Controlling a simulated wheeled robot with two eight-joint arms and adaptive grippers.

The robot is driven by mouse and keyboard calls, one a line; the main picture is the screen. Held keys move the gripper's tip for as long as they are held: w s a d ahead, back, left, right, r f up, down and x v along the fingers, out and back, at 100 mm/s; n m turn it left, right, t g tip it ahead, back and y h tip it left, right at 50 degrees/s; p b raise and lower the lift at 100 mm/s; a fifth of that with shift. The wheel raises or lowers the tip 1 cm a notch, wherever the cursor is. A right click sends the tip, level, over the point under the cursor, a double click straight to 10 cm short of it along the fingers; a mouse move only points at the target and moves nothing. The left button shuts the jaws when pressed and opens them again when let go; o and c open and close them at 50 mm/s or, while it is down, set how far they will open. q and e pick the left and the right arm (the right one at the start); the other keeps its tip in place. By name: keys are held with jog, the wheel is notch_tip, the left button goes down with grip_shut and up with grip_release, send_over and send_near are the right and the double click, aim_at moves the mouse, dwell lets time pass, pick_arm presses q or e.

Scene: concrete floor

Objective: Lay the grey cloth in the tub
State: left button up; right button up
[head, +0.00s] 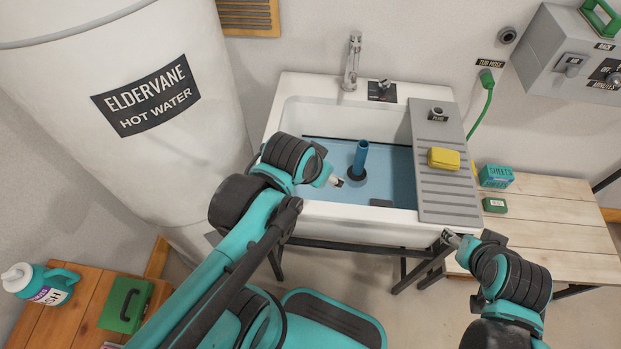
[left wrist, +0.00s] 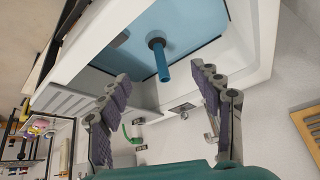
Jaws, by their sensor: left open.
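The white tub (head: 290,112) holds a blue surface that looks like water (head: 328,152), with a blue upright pipe (head: 361,158) in it. It also shows in the left wrist view (left wrist: 258,45). My left gripper (head: 335,181) is over the tub's left half, left of the pipe. In the left wrist view its fingers (left wrist: 160,72) are spread with nothing between them. I cannot make out the grey cloth. A small dark grey patch (head: 381,203) shows near the tub's front wall; I cannot tell what it is. My right gripper (head: 451,238) is by the tub's front right corner, its jaws unclear.
A grey ribbed drainboard (head: 436,190) covers the tub's right side, with a yellow sponge-like block (head: 443,158) on it. A faucet (head: 352,62) stands behind. A wooden bench (head: 560,215) is right, a large white water tank (head: 130,100) left.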

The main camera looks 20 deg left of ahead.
pick_arm(q)
jog(key=shift+s+a+f+n+t, duration=0.15)
jog(key=shift+s+a+n+t, duration=0.2)
jog(key=shift+s, duration=0.35)
jog(key=shift+s+a+f+n+t, duration=0.15)
jog(key=shift+s+a+n, duration=0.2)
jog(key=shift+s+n, duration=0.25)
dwell(0.4)
